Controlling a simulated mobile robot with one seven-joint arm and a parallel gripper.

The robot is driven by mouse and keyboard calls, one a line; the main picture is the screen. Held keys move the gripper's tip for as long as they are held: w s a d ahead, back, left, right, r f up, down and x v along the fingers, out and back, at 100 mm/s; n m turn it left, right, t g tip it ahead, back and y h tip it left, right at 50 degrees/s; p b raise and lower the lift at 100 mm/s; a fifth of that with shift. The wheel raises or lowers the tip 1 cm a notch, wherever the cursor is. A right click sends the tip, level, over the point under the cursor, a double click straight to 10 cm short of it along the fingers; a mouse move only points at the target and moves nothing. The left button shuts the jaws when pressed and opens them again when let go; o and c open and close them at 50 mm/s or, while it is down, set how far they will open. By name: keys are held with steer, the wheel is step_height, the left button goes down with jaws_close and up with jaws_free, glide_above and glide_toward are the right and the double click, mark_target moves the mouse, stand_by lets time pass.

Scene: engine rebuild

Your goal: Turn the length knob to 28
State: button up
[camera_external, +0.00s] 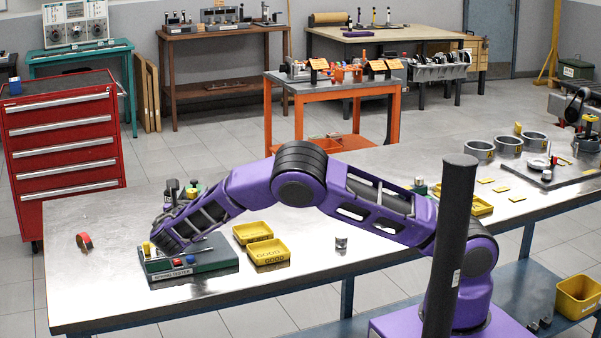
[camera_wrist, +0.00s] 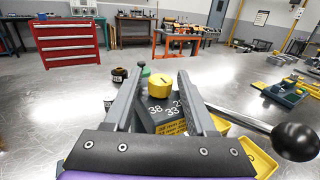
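The yellow length knob (camera_wrist: 160,86) sits on top of a dark block (camera_wrist: 168,118) with white numbers; 38 and 33 can be read, and a third is partly hidden by the right finger. My gripper (camera_wrist: 161,72) is open, with one finger on each side of the knob in the picture and a gap to both; I cannot tell whether the tips are at its height. In the external view the knob (camera_external: 146,248) shows yellow on the green spring tester (camera_external: 205,262), just left of my gripper (camera_external: 165,243). The knob's exact setting cannot be read.
A lever with a black ball (camera_wrist: 297,142) reaches out to the right of my gripper. Yellow trays (camera_external: 268,252) stand right of the tester, and a small metal cylinder (camera_external: 341,243) lies farther right. A red object (camera_external: 84,241) lies on the left of the bench (camera_external: 95,285).

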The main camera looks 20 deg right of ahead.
jaws_close()
steer(key=shift+r+y, duration=0.1)
steer(key=shift+y, duration=0.2)
steer(key=shift+n+t+y, duration=0.3)
steer(key=shift+n, duration=0.1)
steer(key=shift+n+t+y, duration=0.5)
steer(key=shift+n+y, duration=0.6)
steer(key=shift+y, duration=0.5)
